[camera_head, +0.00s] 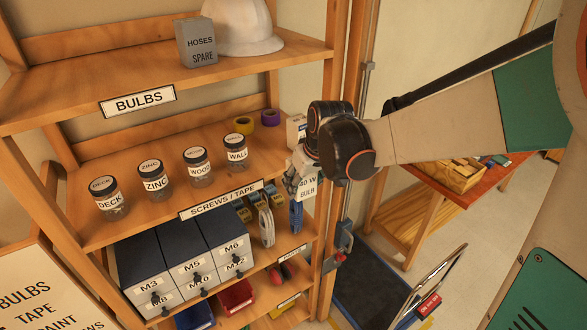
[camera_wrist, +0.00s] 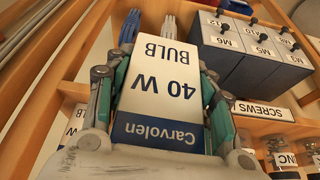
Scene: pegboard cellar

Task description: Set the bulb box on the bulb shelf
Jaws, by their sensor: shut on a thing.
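The bulb box (camera_wrist: 158,85) is white with a dark blue band and reads "Carvolen 40 W BULB", upside down in the wrist view. My gripper (camera_head: 303,178) is shut on it, with a finger along each side. In the head view the bulb box (camera_head: 307,188) hangs in front of the rack's right end, level with the shelf marked SCREWS / TAPE, partly hidden by my gripper. The bulb shelf (camera_head: 110,83) is the upper board with the BULBS label on its front edge. It is above and left of my gripper.
On the bulb shelf stand a grey HOSES SPARE box (camera_head: 197,43) and a white helmet (camera_head: 240,27); its left part is bare. Below are several jars (camera_head: 155,180), tape rolls (camera_head: 243,125) and grey bins (camera_head: 185,255). The rack's right post (camera_head: 340,100) is close to my wrist.

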